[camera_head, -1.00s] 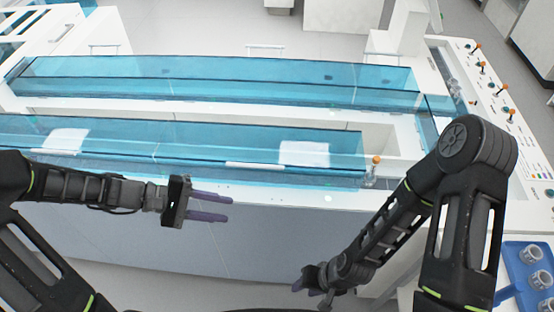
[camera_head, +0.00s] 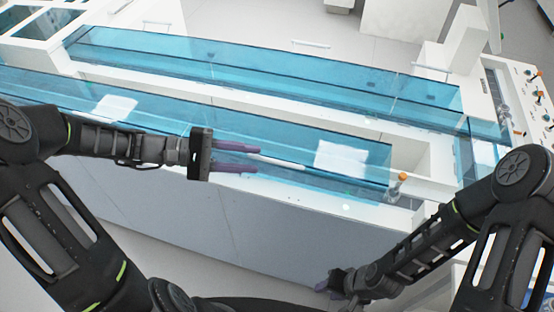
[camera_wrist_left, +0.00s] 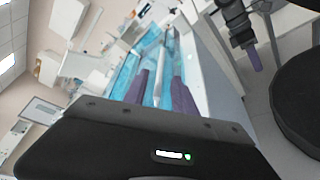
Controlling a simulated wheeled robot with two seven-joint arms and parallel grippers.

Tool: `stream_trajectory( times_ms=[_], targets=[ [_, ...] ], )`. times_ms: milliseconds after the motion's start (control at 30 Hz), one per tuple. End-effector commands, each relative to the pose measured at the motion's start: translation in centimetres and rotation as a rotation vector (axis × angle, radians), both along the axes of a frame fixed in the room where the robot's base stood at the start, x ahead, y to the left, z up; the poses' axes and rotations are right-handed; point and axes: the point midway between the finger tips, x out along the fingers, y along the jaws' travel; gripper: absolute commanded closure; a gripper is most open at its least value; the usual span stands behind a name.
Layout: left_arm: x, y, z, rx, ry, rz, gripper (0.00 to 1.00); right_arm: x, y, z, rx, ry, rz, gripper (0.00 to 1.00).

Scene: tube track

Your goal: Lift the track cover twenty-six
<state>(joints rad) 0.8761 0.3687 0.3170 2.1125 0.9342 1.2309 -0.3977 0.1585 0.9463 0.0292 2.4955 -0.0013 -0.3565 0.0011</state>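A long transparent blue track cover (camera_head: 225,115) lies over the near track, with a thin white bar handle (camera_head: 277,162) along its front edge. No number is readable, so I cannot tell whether it is twenty-six. My left gripper (camera_head: 237,158) is open at the front edge, its two purple fingers pointing right toward the bar's left end. In the left wrist view the bar (camera_wrist_left: 158,90) shows between the fingers, with no clear contact. My right gripper (camera_head: 332,284) hangs low in front of the bench, away from the cover; its opening is unclear.
A second blue-covered track (camera_head: 270,72) runs parallel behind. Whitish patches (camera_head: 341,158) show on the near cover. An orange-topped knob (camera_head: 398,184) stands near its right end, with more on the right panel (camera_head: 535,105). Floor is clear before the bench.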

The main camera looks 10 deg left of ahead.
Motion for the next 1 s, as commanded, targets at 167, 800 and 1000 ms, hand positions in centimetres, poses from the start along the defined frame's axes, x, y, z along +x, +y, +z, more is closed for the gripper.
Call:
stream_trajectory(
  times_ms=[167,800,1000],
  targets=[
    [0.5,-2.4,-0.4,-0.003,0.001,-0.004,0.68,0.0,0.0,0.4,0.0,0.0,0.0,0.64],
    [1.7,-6.6,-1.5,0.001,0.001,0.0,0.68,0.0,0.0,0.7,0.0,0.0,0.0,0.64],
    [1.7,-6.6,-1.5,0.001,0.001,0.0,0.84,0.0,0.0,0.8,0.0,0.0,0.0,0.64]
  ],
)
